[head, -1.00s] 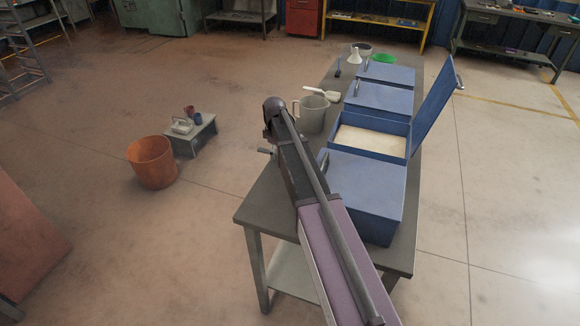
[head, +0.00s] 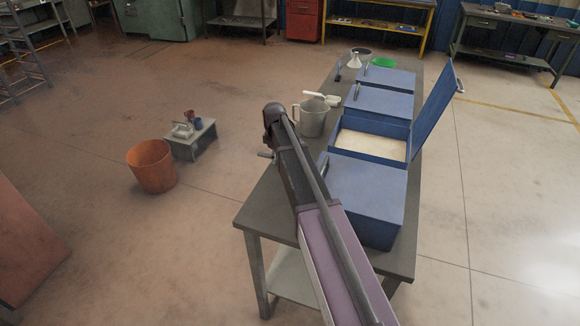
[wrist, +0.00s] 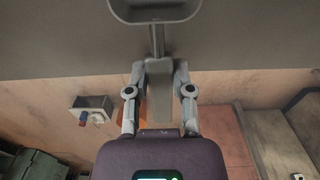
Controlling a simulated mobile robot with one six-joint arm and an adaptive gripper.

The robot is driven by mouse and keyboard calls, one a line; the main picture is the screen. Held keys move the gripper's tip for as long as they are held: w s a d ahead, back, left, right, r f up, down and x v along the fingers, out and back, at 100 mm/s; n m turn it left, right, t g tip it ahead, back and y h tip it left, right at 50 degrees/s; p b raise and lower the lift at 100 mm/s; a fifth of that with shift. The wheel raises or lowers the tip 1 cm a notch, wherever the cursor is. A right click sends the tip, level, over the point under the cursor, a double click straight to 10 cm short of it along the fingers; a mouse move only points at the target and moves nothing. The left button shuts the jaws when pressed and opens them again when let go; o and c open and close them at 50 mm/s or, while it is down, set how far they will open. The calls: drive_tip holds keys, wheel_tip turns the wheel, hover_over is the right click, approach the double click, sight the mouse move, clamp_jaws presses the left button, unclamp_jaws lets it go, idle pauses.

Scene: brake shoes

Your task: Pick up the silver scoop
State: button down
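The silver scoop (wrist: 155,12) shows at the top of the wrist view, its grey bowl cut off by the frame edge. Its handle runs down between the fingers of my gripper (wrist: 160,68). Both fingertips lie against the sides of the handle, so the gripper appears shut on it. The scoop is over the grey tabletop near its edge; whether it touches the top I cannot tell. In the head view my arm hides most of the gripper and the scoop.
On the workbench (head: 262,208) stand a grey jug (head: 313,117), a white-handled scoop (head: 322,97), a funnel (head: 354,61) and a green bowl (head: 383,62). Blue boxes (head: 362,195) line its right side; one open box (head: 372,143) holds pale material. An orange bin (head: 151,166) stands on the floor.

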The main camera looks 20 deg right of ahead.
drive_tip(key=shift+r, duration=0.15)
idle(0.3)
wheel_tip(320, 180, up, 10)
drive_tip(key=p, duration=1)
idle(0.4)
drive_tip(key=c, duration=1.2)
unclamp_jaws()
drive_tip(key=shift+c, duration=0.2)
clamp_jaws()
drive_tip(key=shift+a, duration=0.2)
